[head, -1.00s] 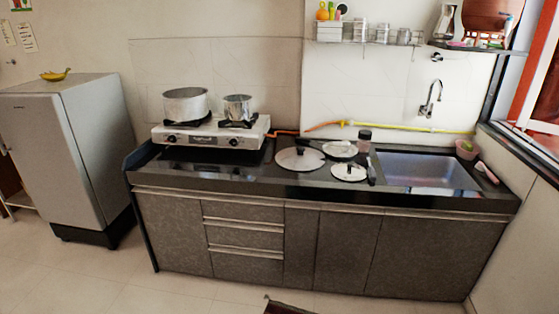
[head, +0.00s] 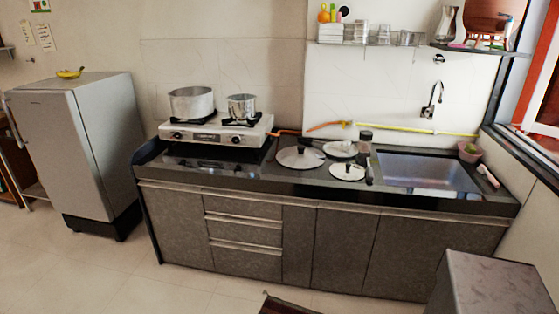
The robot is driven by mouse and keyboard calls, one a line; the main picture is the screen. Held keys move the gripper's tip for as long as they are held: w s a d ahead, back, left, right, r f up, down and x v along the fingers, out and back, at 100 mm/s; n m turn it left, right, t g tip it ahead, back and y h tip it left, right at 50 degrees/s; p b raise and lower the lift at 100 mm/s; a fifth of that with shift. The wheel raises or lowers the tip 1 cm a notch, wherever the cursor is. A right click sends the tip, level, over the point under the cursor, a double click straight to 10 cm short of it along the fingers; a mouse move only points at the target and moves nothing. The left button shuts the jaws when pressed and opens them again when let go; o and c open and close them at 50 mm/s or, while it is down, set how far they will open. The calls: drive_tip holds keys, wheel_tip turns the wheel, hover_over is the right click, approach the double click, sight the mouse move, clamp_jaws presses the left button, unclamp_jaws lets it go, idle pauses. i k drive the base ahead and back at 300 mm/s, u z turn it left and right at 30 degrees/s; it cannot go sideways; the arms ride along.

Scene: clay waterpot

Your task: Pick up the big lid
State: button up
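The big lid (head: 299,158) is a round, pale grey lid with a dark knob. It lies flat on the black countertop (head: 225,181), between the stove and the sink. Two smaller lids lie close to its right: one farther back (head: 340,150) and one nearer the front (head: 347,172). My gripper is not in view.
A stove (head: 217,131) with two steel pots stands left of the lids. A dark-topped jar (head: 365,141) stands behind them, and the sink (head: 428,172) is at right. A grey box-like piece (head: 495,284) stands front right. Floor is open at front left.

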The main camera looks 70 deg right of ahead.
sight(302, 157)
drive_tip(key=u, duration=0.2)
drive_tip(key=i, duration=1.8)
drive_tip(key=u, duration=1.75)
drive_tip(key=k, duration=0.15)
drive_tip(key=z, duration=4.15)
